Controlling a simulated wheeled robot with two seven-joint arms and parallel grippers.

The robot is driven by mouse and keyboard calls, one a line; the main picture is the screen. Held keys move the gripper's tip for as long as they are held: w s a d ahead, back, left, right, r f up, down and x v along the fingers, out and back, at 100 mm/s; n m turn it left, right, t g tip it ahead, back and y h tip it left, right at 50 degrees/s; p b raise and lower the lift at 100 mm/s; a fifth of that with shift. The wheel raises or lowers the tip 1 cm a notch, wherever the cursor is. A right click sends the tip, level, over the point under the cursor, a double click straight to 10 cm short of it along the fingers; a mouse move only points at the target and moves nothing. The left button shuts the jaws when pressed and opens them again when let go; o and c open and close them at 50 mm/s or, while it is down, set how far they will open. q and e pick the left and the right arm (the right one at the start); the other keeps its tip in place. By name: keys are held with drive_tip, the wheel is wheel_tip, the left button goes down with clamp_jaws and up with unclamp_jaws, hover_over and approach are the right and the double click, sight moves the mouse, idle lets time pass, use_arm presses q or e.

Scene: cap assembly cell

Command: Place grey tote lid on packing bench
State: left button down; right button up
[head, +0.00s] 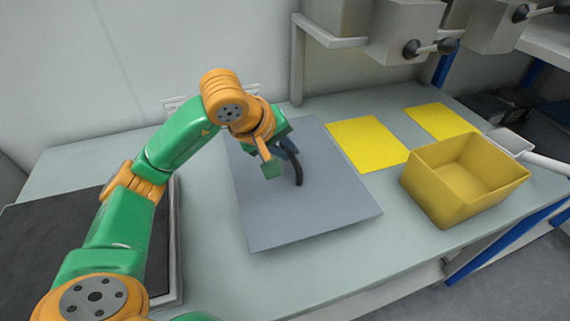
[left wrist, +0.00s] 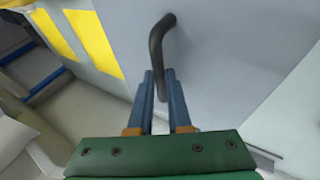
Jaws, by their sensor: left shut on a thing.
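The grey tote lid (head: 305,205) is a flat rectangular plate with a dark curved handle (head: 297,168). It lies over the middle of the pale packing bench (head: 215,265); I cannot tell whether it touches the surface. My left gripper (head: 286,152) is shut on the handle, above the plate. In the left wrist view the blue fingers (left wrist: 160,88) close on the lower part of the handle (left wrist: 158,42), and the lid (left wrist: 215,60) fills much of the picture. My right gripper is in neither view.
Two yellow mats (head: 367,143) (head: 436,121) lie behind and right of the lid. An open yellow bin (head: 440,205) stands at the bench's right front. Grey housings with black knobs (head: 405,32) overhang the back. A dark panel (head: 50,255) is at the left, partly behind my left arm.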

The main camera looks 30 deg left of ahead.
sight(286, 163)
use_arm(q)
drive_tip(key=f, duration=0.4)
drive_tip(key=shift+w+a+b, duration=0.2)
drive_tip(key=shift+a+b, duration=0.2)
drive_tip(key=c, duration=0.9)
unclamp_jaws()
drive_tip(key=shift+o, duration=0.3)
drive_tip(key=p+v, duration=0.1)
drive_tip(key=v, duration=1.1)
drive_tip(key=shift+p, duration=0.3)
drive_tip(key=shift+s+r, duration=0.1)
